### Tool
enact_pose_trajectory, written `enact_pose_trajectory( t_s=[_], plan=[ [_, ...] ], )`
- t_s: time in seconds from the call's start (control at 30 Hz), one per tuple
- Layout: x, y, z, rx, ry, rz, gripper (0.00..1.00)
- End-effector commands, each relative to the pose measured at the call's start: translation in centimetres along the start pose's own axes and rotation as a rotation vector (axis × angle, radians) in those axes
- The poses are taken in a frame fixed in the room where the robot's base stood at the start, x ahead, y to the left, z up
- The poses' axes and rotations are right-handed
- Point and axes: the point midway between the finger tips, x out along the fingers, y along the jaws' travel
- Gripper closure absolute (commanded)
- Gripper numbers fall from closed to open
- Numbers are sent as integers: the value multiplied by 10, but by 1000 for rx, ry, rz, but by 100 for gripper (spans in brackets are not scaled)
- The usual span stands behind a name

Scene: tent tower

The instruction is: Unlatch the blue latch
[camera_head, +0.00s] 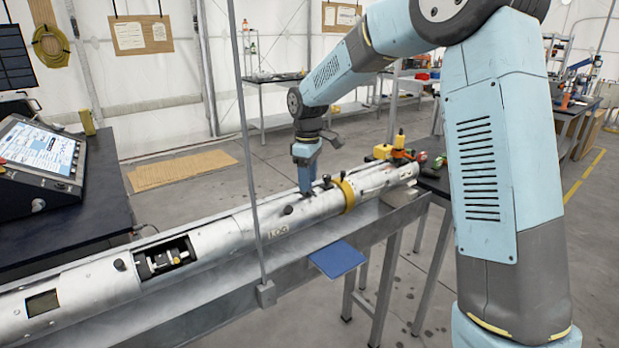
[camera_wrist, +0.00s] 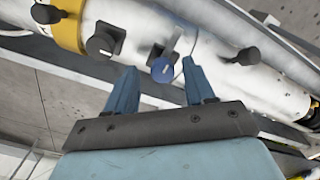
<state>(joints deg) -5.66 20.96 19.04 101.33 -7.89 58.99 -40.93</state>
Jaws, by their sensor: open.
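The blue latch (camera_wrist: 162,69) is a round blue knob with a grey lever part beside it, on the white metal tube (camera_wrist: 215,35). It shows in the wrist view between the two fingertips of my gripper (camera_wrist: 160,78). The fingers are open, one on each side of the latch; I cannot tell whether either touches it. In the head view my gripper (camera_head: 305,190) points down at the tube (camera_head: 235,235), close to its top surface. The latch cannot be made out there.
A black knob (camera_wrist: 102,42) near a yellow band (camera_wrist: 70,28) lies left of the latch in the wrist view, and another black knob (camera_wrist: 247,56) lies right. In the head view a thin upright post (camera_head: 247,140) stands before the tube. A console (camera_head: 40,150) stands left.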

Motion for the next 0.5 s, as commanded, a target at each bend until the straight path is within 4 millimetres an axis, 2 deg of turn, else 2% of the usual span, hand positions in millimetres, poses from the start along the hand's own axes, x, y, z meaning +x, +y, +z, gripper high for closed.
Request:
enact_pose_trajectory(
  t_s=[0.17,0.5],
  plan=[
    [-17,0,-1,0,1,2,46],
    [-82,2,-1,0,3,3,46]
  ],
)
